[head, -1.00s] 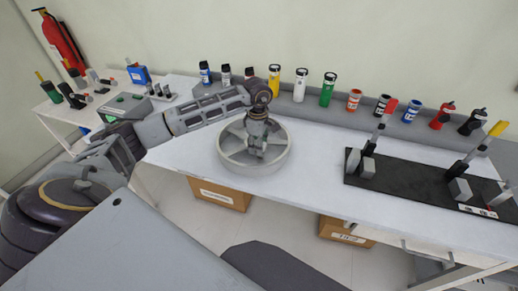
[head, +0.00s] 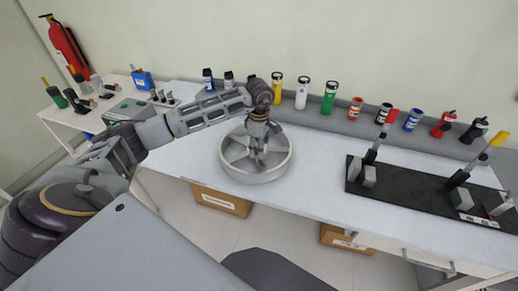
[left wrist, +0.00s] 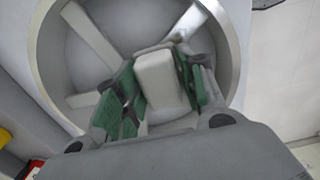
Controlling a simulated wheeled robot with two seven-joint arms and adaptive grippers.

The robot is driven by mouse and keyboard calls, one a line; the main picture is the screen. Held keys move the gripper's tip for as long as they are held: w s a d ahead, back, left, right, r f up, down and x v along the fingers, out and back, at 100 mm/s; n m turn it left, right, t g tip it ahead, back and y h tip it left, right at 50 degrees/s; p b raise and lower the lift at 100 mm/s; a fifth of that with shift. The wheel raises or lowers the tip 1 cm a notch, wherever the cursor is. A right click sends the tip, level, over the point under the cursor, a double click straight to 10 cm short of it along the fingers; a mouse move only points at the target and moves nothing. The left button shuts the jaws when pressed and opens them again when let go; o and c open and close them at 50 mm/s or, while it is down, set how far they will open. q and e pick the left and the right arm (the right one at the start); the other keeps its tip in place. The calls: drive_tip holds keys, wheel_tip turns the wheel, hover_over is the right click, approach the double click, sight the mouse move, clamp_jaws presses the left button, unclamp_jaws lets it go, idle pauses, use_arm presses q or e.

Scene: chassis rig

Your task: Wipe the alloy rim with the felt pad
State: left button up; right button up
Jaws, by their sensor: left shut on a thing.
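The alloy rim (head: 231,168) is a round grey spoked wheel lying flat on the white workbench; it also fills much of the left wrist view (left wrist: 228,45). My left gripper (head: 259,160) points down over the rim's inside. In the left wrist view the left gripper (left wrist: 160,88) has its green-lined fingers shut on a whitish block, the felt pad (left wrist: 158,78). The pad is over the spokes inside the wheel's outer ring. I cannot tell whether it touches the metal. My right gripper is not in view.
Several spray cans and bottles (head: 303,93) line the back of the workbench (head: 310,160). A black board with clamps (head: 420,192) lies on the right. A side table (head: 120,100) with tools stands at the left. Cardboard boxes (head: 222,200) are under the bench.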

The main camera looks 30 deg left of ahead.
use_arm(q)
drive_tip(key=shift+r+p, duration=0.4)
drive_tip(key=shift+r, duration=1.1)
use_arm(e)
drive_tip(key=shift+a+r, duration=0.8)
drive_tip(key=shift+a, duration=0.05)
use_arm(q)
drive_tip(key=shift+p, duration=0.3)
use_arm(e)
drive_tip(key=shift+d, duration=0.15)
use_arm(q)
drive_tip(key=shift+r, duration=0.2)
drive_tip(key=shift+r+p, duration=0.35)
drive_tip(key=shift+r, duration=0.6)
drive_tip(key=shift+r+p, duration=0.35)
drive_tip(key=shift+p, duration=0.05)
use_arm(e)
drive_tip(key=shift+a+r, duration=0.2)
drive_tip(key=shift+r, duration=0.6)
